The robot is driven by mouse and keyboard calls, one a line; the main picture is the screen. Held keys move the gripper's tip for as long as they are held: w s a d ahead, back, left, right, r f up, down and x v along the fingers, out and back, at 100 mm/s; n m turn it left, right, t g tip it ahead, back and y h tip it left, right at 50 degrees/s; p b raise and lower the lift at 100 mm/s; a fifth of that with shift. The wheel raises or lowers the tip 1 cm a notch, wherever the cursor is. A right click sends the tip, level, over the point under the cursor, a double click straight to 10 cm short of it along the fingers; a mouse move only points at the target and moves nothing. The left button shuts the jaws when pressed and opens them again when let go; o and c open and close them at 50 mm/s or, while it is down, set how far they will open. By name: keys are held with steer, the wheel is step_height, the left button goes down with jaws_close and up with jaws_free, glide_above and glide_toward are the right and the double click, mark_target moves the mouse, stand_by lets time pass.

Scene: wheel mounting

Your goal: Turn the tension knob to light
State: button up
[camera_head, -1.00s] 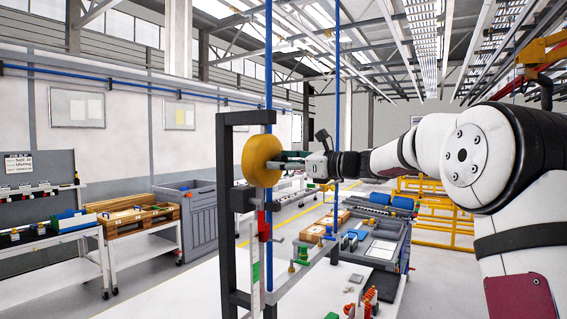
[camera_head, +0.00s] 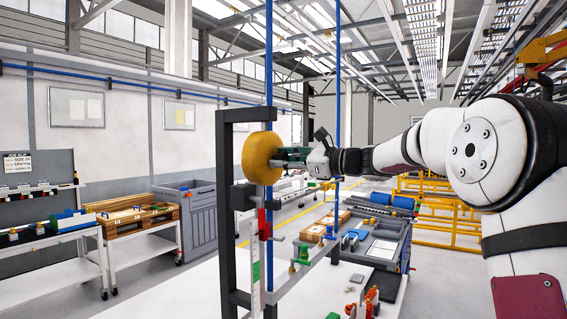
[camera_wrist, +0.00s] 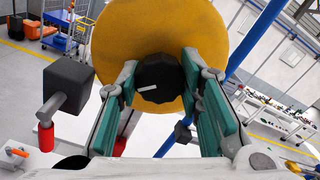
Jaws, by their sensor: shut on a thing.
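The tension knob (camera_wrist: 164,78) is black with a white pointer line and sits at the centre of a yellow disc (camera_wrist: 165,25). In the wrist view its pointer lies nearly level, its outer end towards the left and slightly down. My gripper (camera_wrist: 160,72) is shut on the knob, with one green-padded finger on each side of it. In the head view the yellow disc (camera_head: 260,158) is on a dark upright frame (camera_head: 227,200), and my gripper (camera_head: 283,158) reaches it from the right. The knob itself is hidden there by the fingers.
A dark block with a red-handled crank (camera_wrist: 68,85) is left of my fingers in the wrist view. A blue pole (camera_head: 337,110) rises near my wrist. A grey workbench (camera_head: 385,240) stands behind.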

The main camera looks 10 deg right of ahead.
steer(key=n+b, duration=0.3)
steer(key=n, duration=0.2)
steer(key=shift+w+f+n, duration=0.1)
steer(key=shift+n, duration=0.2)
steer(key=n+b, duration=0.4)
steer(key=shift+n, duration=0.3)
steer(key=o, duration=1.2)
steer(key=shift+s, duration=0.2)
steer(key=v, duration=1.2)
steer(key=shift+a, duration=0.1)
